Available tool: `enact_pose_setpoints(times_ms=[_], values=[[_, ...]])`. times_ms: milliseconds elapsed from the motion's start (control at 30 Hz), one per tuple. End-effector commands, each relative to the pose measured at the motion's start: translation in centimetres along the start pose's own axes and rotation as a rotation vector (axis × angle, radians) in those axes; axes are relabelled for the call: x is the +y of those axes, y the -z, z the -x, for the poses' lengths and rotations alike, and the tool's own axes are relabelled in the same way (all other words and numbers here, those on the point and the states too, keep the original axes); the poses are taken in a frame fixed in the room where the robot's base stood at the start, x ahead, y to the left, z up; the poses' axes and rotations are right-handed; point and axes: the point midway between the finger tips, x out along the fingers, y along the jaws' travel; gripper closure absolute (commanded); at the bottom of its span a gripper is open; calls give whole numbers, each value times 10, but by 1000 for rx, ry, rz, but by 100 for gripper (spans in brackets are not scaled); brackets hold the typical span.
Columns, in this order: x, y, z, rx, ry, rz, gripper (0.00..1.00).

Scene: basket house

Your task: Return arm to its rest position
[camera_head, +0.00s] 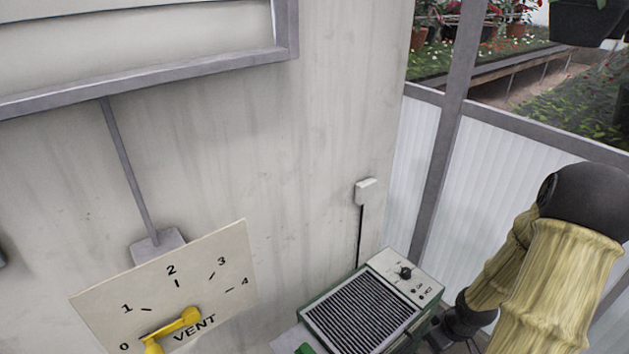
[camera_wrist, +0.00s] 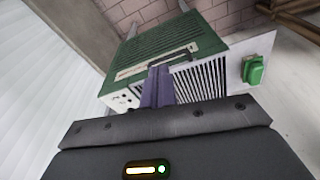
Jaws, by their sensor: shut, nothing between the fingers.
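My arm (camera_head: 560,275), with yellow-tan sleeves and black joints, is at the right of the head view, bent down toward the green heater (camera_head: 365,305). The head view does not clearly show my fingers. In the wrist view my gripper (camera_wrist: 158,72) has its purple fingers together with nothing between them.
A VENT panel (camera_head: 225,245) with marks 0 to 4 is at lower left; its yellow lever (camera_head: 178,324) reaches near 0. A white wall box (camera_head: 366,190) has a cable running down. A metal frame post (camera_head: 445,150) and white panels stand behind my arm.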

Motion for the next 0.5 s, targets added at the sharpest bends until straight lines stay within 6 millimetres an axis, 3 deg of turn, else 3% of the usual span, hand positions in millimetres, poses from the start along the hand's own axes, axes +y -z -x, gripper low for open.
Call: enact_pose_setpoints(times_ms=[267,500], values=[[-40,42,62,-50,-103,-111,100],[-93,68,113,-20,-129,-234,100]])
